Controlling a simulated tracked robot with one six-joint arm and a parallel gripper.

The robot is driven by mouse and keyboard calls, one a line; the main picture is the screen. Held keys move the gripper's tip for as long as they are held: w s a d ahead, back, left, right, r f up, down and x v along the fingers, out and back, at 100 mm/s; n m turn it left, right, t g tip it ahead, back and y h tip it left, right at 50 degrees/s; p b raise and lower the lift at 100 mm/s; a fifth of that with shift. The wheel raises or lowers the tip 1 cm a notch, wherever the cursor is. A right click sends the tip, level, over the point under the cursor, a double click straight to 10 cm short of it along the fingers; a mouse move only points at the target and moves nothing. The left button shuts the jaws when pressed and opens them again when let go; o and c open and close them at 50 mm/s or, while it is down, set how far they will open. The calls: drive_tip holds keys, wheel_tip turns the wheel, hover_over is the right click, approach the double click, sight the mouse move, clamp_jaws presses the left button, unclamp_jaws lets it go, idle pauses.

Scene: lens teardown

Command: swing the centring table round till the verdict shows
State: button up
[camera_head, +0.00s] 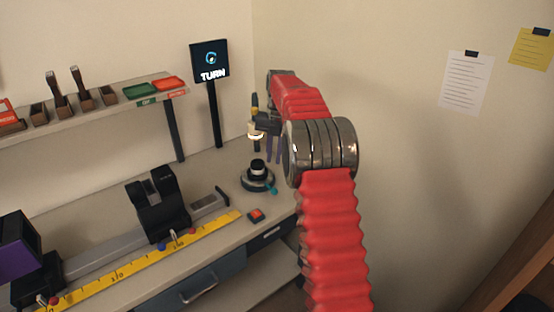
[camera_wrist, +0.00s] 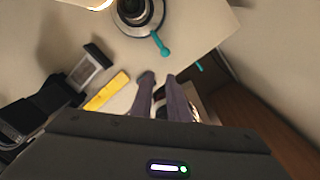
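The centring table (camera_head: 258,181) is a dark round stand on the bench with a cylindrical lens part on top. A teal handle (camera_head: 271,190) sticks out from its near right side. In the wrist view the table (camera_wrist: 122,22) is at the top, with its teal handle (camera_wrist: 162,46) pointing down and right. The verdict screen (camera_head: 209,61) reads "TURN" under a round arrow. My gripper (camera_head: 273,158) hangs above and right of the table. Its two fingers (camera_wrist: 159,77) are apart with nothing seen between them, and they do not appear to touch the handle.
A glowing lamp on a post (camera_head: 256,133) stands just behind the table. A red button (camera_head: 255,215) is in front of it. A rail with a black carriage (camera_head: 158,206) and a yellow ruler (camera_head: 140,262) lies left. The wall is close on the right.

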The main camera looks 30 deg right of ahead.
drive_tip(key=s+a+r+m, duration=0.2)
drive_tip(key=r, duration=0.1)
drive_tip(key=s+a+r+m, duration=0.2)
drive_tip(key=a+r, duration=0.1)
drive_tip(key=s+a+r+m+t, duration=0.1)
drive_tip(key=s+a+r+m, duration=0.1)
drive_tip(key=r, duration=0.1)
drive_tip(key=shift+s+a+r+m, duration=0.15)
drive_tip(key=shift+s+a+m, duration=0.2)
drive_tip(key=shift+m, duration=0.05)
clamp_jaws()
drive_tip(key=s+a+r+m+t, duration=0.1)
drive_tip(key=s+a+r+m, duration=0.1)
drive_tip(key=s+a+m, duration=0.4)
drive_tip(key=s+a+r+m+t, duration=0.15)
drive_tip(key=s+m, duration=0.25)
drive_tip(key=s, duration=0.5)
drive_tip(key=s+a+r+m, duration=0.1)
drive_tip(key=s+a+m, duration=0.35)
drive_tip(key=s, duration=0.25)
drive_tip(key=s+a+f+m, duration=0.1)
drive_tip(key=s+f+m, duration=0.1)
drive_tip(key=s, duration=0.3)
drive_tip(key=s+a+f+m+t, duration=0.1)
drive_tip(key=s+a+f+m, duration=0.1)
drive_tip(key=s+m, duration=0.3)
drive_tip(key=shift+s+a+f+h, duration=0.3)
drive_tip(key=shift+s+f, duration=0.05)
drive_tip(key=shift+f, duration=0.45)
drive_tip(key=shift+s, duration=0.1)
